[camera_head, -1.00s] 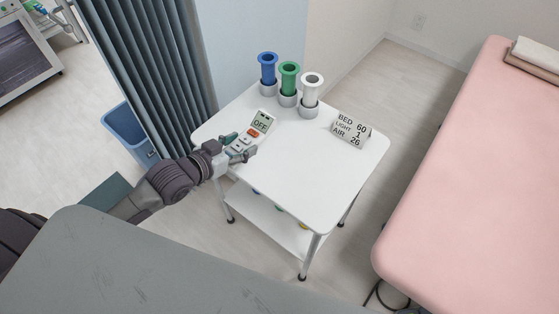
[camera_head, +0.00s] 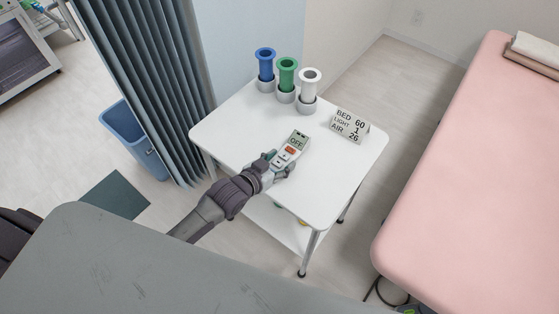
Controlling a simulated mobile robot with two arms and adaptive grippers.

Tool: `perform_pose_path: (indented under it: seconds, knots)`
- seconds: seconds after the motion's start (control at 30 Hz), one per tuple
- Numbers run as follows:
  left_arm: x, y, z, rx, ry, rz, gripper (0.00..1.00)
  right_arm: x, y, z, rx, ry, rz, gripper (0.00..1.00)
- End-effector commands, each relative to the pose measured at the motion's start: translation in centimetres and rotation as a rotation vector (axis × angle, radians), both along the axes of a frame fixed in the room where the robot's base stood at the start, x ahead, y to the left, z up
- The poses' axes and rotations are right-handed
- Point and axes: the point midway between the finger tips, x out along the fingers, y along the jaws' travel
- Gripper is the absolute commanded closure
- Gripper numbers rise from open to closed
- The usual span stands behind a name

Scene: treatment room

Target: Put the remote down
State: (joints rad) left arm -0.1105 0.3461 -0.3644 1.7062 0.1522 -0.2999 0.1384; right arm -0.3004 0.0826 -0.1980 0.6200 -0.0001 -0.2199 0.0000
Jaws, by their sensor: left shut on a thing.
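The remote (camera_head: 292,149) is pale grey with a small screen reading OFF and an orange-red button. My left gripper (camera_head: 281,164) is shut on its near end. The remote points up and to the right, over the middle of the white table top (camera_head: 320,190). I cannot tell whether it touches the table or is held just above it. The gripper hides the remote's lower part. My right gripper is not in view.
Blue (camera_head: 265,62), green (camera_head: 287,72) and white (camera_head: 309,84) spools stand in grey holders at the table's back. A sign (camera_head: 349,125) reads BED 60, LIGHT 1, AIR 26. The table's right and front areas are clear. A pink bed (camera_head: 480,180) stands right.

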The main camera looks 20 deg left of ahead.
Motion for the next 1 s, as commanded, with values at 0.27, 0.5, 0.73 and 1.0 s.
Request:
perform_pose_path:
  seconds: [0.27,0.5,0.73,1.0]
  knots:
    - [0.0,0.0,-0.2,-0.001,-0.002,0.0,0.83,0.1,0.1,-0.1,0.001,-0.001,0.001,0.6]
    - [0.0,0.0,-0.2,0.0,0.0,0.0,0.17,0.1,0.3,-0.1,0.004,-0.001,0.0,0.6]
    - [0.0,0.0,-0.1,0.0,-0.001,0.0,0.17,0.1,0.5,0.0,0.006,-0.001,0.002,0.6]
    - [-2.8,1.0,1.3,0.002,0.002,0.0,0.17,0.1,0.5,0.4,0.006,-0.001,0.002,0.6]
